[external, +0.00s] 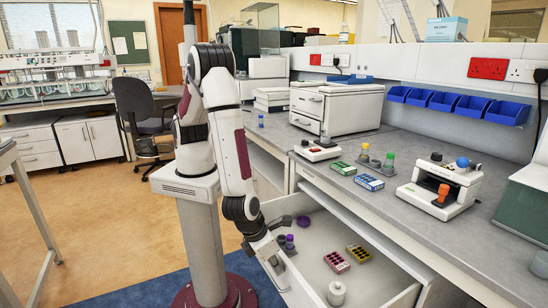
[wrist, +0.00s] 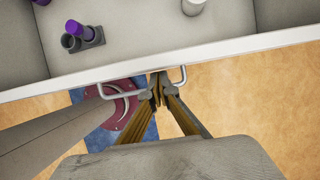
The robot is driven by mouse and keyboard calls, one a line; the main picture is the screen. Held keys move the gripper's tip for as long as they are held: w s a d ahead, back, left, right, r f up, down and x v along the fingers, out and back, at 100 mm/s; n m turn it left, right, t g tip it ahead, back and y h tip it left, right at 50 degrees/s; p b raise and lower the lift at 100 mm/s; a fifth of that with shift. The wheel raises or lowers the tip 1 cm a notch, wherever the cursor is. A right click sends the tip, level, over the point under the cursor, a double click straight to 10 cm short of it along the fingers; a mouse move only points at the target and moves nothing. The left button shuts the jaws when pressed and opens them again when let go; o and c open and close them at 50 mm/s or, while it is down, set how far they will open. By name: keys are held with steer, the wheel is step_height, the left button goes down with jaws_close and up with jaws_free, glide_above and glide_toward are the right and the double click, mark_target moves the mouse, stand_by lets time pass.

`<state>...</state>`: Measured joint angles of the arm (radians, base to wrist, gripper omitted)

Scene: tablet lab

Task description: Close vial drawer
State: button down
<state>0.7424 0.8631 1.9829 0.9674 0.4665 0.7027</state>
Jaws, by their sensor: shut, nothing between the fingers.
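The vial drawer (external: 313,258) stands open under the bench, its white interior showing in the external view. Its front rim (wrist: 230,48) crosses the wrist view. A metal bar handle (wrist: 181,78) sits on the outside of the drawer front. My gripper (wrist: 158,92) is shut and empty, with its fingertips at the middle of the handle, overlapping it in the wrist view. I cannot tell whether they touch the bar.
The drawer holds a grey holder with a purple-capped vial (external: 289,241), a purple round item (external: 303,221), a pink rack (external: 337,262), a yellow rack (external: 358,253) and a white bottle (external: 336,293). The bench (external: 405,145) above carries several devices. Floor (external: 130,235) before the drawer is open.

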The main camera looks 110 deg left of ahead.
stand_by(0.4)
steer(key=w+a, duration=1.3)
steer(key=shift+w+a, duration=0.35)
steer(key=s+d+r, duration=0.5)
steer(key=r, duration=0.4)
steer(key=shift+s+d+r, duration=0.15)
steer(key=shift+s+d, duration=0.05)
steer(key=shift+s, duration=0.05)
stand_by(0.7)
steer(key=shift+d, duration=0.1)
